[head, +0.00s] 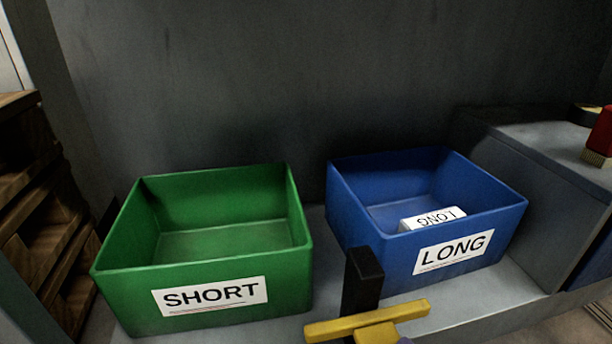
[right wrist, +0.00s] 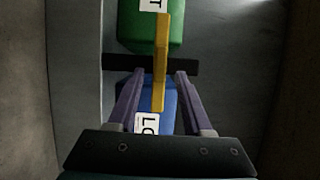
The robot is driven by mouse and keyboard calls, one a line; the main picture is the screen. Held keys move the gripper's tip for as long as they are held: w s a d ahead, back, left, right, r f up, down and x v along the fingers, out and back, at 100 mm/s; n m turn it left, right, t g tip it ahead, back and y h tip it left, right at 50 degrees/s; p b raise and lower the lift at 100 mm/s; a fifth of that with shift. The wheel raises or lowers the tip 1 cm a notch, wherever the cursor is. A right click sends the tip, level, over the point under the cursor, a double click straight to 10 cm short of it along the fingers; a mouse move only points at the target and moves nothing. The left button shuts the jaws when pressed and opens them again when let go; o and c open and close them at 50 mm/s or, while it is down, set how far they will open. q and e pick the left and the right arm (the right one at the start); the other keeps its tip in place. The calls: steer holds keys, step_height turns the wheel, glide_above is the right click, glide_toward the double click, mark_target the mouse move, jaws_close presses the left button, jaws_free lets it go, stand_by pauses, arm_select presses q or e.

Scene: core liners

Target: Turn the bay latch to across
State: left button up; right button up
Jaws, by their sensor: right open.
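The yellow latch bar (head: 367,320) lies nearly level across the front of the bins in the head view, its right end slightly higher. A black upright piece (head: 362,280) stands behind it. In the right wrist view the yellow bar (right wrist: 160,85) runs up and down the picture, crossing the black piece (right wrist: 115,64). My right gripper (right wrist: 160,76) is open, with one purple finger on each side of the yellow bar; gaps show on both sides. Whether the fingertips overlap the bar in depth is unclear. My left gripper is not in view.
A green bin (head: 130,290) labelled SHORT and a blue bin (head: 400,262) labelled LONG stand behind the bar. A white block (head: 433,219) labelled LONG lies in the blue bin; the green one looks empty. A grey ledge (head: 550,145) at right holds a red bristled object (head: 602,132).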

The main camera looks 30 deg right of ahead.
steer(key=s, duration=0.5)
steer(key=shift+s+d, duration=0.1)
steer(key=shift+d, duration=0.25)
steer(key=w+a+r+n+g+p, duration=0.1)
steer(key=w+r+n+g+p, duration=0.15)
steer(key=r+p, duration=1.1)
steer(key=w+a+r+n+g+p, duration=0.2)
steer(key=w+r+n+p, duration=0.15)
steer(key=r+p, duration=0.95)
steer(key=w+a+r+n+g+p, duration=0.1)
steer(key=w+r+n+g+p, duration=0.15)
steer(key=r+p, duration=1.1)
steer(key=s+r+n+g+h+p, duration=0.1)
steer(key=s+r+n+g+p, duration=0.1)
steer(key=r+p, duration=2.3)
steer(key=s+d+r+n+g+p, duration=0.1)
steer(key=s+r+n+p, duration=0.3)
steer(key=r+p, duration=2.1)
steer(key=s+r+n+g+h+p, duration=0.1)
steer(key=s+r+n+g+p, duration=0.2)
steer(key=r+p, duration=2.2)
step_height(320, 180, up, 7)
steer(key=shift+s+d+r+n+g+h, duration=0.2)
steer(key=shift+s+d+n+g+h, duration=0.1)
steer(key=shift+n+g, duration=0.25)
